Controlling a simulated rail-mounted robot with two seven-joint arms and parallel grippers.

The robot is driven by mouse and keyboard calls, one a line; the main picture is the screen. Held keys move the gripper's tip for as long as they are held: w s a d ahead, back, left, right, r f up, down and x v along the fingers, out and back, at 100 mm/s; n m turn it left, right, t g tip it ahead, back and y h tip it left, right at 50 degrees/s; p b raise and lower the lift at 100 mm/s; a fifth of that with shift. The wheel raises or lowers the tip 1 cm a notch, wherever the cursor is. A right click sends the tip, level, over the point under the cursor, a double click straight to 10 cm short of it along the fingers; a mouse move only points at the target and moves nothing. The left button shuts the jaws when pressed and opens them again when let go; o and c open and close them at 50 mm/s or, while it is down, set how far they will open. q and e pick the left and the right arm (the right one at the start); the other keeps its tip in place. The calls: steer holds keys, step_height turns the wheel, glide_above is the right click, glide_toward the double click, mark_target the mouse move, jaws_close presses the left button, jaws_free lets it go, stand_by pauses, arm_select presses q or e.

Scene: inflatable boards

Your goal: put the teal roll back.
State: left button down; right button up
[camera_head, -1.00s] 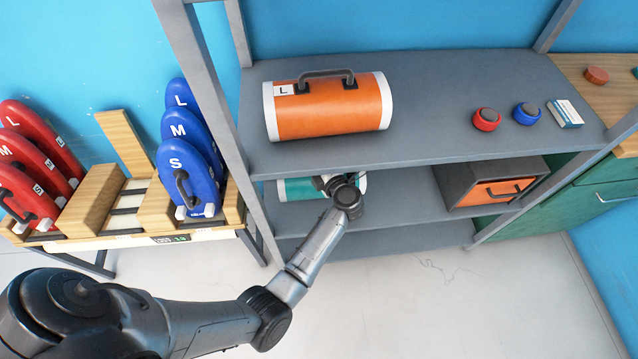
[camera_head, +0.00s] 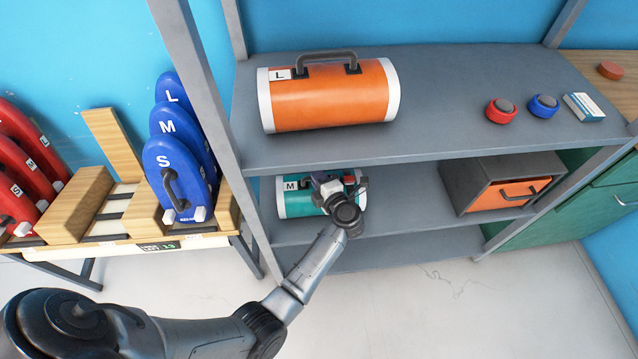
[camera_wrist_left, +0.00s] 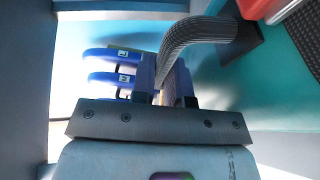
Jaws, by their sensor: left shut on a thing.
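The teal roll (camera_head: 293,207), with white ends and an M label, is at the left of the middle shelf (camera_head: 402,206), below the front edge of the top shelf. My left gripper (camera_head: 328,182) is shut on its dark handle. In the left wrist view the ribbed handle (camera_wrist_left: 195,38) runs between the fingers (camera_wrist_left: 163,82), and the roll's teal side (camera_wrist_left: 285,100) fills the right. I cannot tell whether the roll touches the shelf board. My right gripper is not in view.
An orange L roll (camera_head: 330,105) lies on the top shelf (camera_head: 440,110). A grey box with an orange front (camera_head: 508,193) stands right on the middle shelf. A shelf post (camera_head: 205,105) and a rack of blue boards (camera_head: 180,175) are at left.

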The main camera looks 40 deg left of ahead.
arm_select(q)
steer(key=shift+w+r, duration=0.1)
steer(key=shift+r, duration=0.05)
steer(key=shift+f, duration=0.25)
steer(key=c, duration=1.1)
jaws_free()
steer(key=shift+r, duration=0.1)
